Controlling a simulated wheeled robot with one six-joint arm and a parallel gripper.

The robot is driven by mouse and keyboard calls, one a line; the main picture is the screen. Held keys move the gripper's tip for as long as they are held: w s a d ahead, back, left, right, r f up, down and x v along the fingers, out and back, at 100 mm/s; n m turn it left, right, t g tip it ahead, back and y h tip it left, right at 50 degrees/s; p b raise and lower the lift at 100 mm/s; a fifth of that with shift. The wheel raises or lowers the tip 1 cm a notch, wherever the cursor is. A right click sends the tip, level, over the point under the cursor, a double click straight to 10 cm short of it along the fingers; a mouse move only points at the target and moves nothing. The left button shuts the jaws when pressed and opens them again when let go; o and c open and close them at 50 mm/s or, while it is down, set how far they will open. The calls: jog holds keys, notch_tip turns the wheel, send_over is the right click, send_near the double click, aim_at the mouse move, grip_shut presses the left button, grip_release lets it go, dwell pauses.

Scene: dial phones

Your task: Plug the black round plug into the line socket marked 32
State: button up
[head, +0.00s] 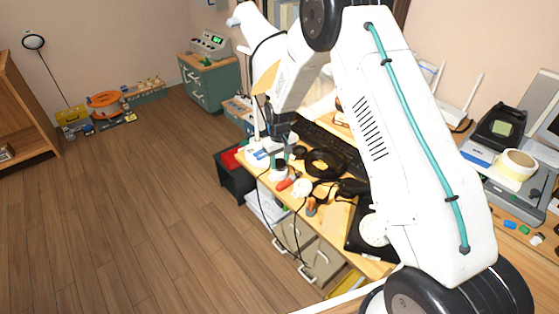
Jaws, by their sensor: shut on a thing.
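My gripper (279,151) is over the near left part of the cluttered desk (338,231), low among the small things. It is shut on a small dark thing, too small and too covered to tell whether it is the black round plug. A white piece with a dark top (280,173) is just below the gripper; I cannot tell if they touch. Thin dark cables (299,222) hang over the desk's front edge. I cannot make out the line socket marked 32 or any number.
A black coiled cable or headset (326,162), a keyboard (331,142), a red-handled tool (288,183) and an orange thing (311,205) crowd the desk. A dark bin (235,178) stands at its left. A tape roll (517,164) lies at right.

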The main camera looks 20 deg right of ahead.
jog(key=shift+f, duration=0.7)
jog(key=o, duration=1)
jog(key=shift+c, duration=0.2)
notch_tip(320, 180, up, 8)
jog(key=shift+f, duration=0.1)
